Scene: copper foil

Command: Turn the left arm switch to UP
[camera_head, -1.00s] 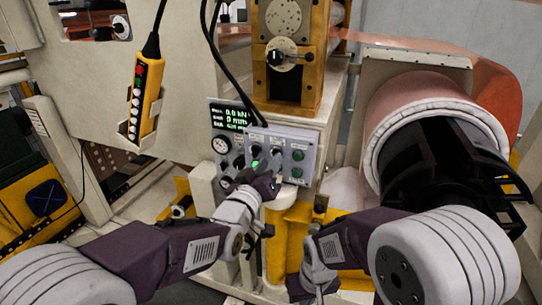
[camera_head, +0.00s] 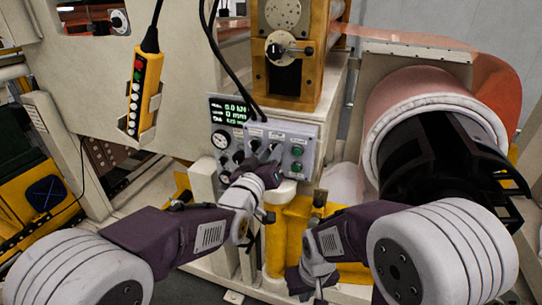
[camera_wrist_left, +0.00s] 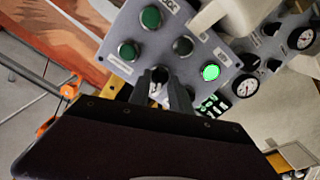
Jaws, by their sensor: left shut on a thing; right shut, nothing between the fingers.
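The grey control box (camera_head: 312,140) in the middle of the head view carries dark knobs and two green buttons (camera_head: 297,151). My left gripper (camera_head: 270,163) is at the lower front of this box. In the left wrist view its two dark fingers (camera_wrist_left: 160,88) are shut on a small switch (camera_wrist_left: 160,74) on the panel face. The fingers hide most of that switch, and I cannot read its label or setting. A black knob (camera_wrist_left: 183,46) and a lit green light (camera_wrist_left: 210,72) sit beside it. My right gripper (camera_head: 304,284) is shut and empty, low in the head view.
A display (camera_head: 233,111) and round gauge (camera_head: 220,140) are left of the box. A yellow pendant (camera_head: 143,95) hangs further left, and black cables (camera_head: 222,70) run above the box. A large copper-coloured roll (camera_head: 420,88) stands at right. Yellow frame parts (camera_head: 275,245) are below.

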